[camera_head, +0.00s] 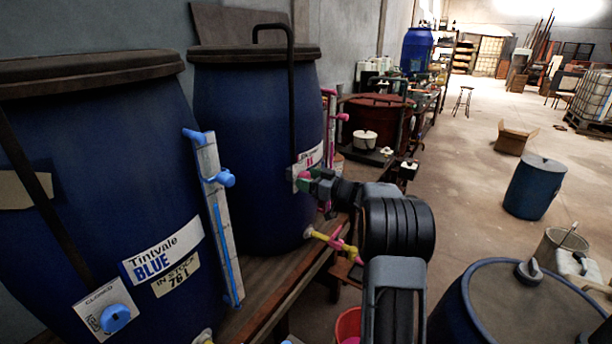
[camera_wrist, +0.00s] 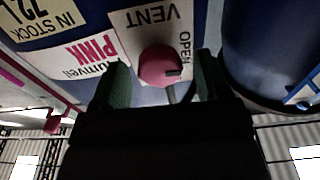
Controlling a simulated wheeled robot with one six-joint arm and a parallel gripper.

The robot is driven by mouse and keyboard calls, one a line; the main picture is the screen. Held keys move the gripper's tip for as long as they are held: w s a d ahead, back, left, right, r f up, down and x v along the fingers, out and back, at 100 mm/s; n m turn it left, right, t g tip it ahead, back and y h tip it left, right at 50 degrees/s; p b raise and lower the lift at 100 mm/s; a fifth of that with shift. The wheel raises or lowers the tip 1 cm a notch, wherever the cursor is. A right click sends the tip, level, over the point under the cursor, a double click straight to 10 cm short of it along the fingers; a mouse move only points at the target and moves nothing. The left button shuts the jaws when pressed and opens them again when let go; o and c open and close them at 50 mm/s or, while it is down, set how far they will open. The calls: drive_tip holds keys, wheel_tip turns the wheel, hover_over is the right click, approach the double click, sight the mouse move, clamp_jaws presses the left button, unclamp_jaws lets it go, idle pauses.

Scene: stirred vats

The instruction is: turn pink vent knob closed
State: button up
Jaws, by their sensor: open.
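The pink vent knob (camera_wrist: 160,66) is a round knob on a white plate marked VENT and OPEN, on the front of a blue vat (camera_head: 262,140). In the wrist view its dark pointer mark is toward the OPEN word. My gripper (camera_wrist: 163,84) is open, with one green finger on each side of the knob; I cannot tell whether they touch it. In the head view my gripper (camera_head: 303,179) is at the vat's front, and the knob is mostly hidden by it. A PINK label (camera_wrist: 80,62) is beside the plate.
Another blue vat (camera_head: 110,190) with a blue vent knob (camera_head: 116,317) stands at left. A yellow and pink valve (camera_head: 331,241) sticks out below my gripper. A pink sight gauge (camera_head: 329,120) is right of the pink vat.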

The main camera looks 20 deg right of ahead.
drive_tip(key=shift+w+a, duration=0.4)
drive_tip(key=shift+w, duration=0.15)
drive_tip(key=c, duration=0.9)
